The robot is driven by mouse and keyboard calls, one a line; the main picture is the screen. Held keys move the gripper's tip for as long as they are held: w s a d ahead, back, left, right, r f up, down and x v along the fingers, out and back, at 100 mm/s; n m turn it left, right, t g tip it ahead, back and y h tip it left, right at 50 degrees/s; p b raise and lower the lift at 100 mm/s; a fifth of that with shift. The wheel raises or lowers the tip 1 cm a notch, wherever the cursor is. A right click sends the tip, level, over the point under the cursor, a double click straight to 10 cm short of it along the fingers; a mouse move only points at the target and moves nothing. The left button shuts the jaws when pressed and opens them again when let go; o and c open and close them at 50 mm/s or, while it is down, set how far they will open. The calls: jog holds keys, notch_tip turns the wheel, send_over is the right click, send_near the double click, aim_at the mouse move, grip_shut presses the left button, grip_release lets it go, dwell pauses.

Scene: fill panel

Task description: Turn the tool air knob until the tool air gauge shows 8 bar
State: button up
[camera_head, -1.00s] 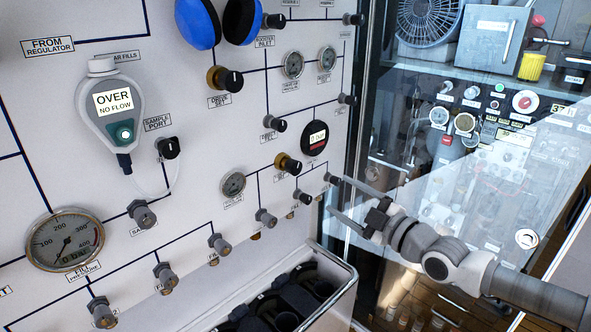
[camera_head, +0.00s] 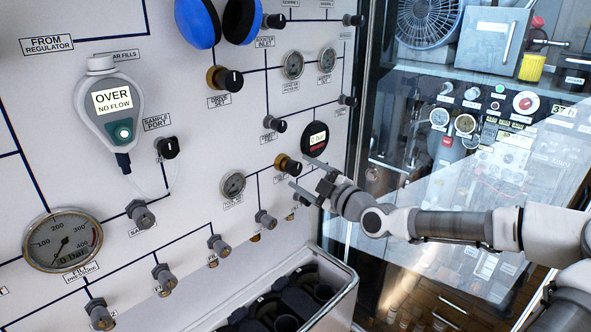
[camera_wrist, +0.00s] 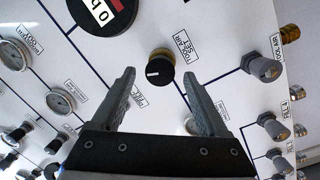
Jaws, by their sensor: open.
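The tool air knob (camera_head: 287,163) is a black knob on a brass collar on the white panel. In the wrist view it (camera_wrist: 160,70) has a white pointer line and a label that seems to read "TOOL AIR". A round black digital gauge (camera_head: 315,138) above it in the head view shows 0 bar; part of it (camera_wrist: 100,12) is at the wrist view's top edge. My gripper (camera_head: 299,173) is open and empty. In the wrist view its fingers (camera_wrist: 160,80) lie to either side of the knob, which appears beyond the tips; I see no contact.
A small dial gauge (camera_head: 232,184) sits left of the knob. Grey valves (camera_head: 265,219) line the panel below. An open bin (camera_head: 345,290) of dark items stands below the panel. A glass-fronted cabinet with equipment is at the right.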

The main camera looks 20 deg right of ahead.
aim_at(297, 170)
jog(key=shift+x, duration=1.75)
grip_shut()
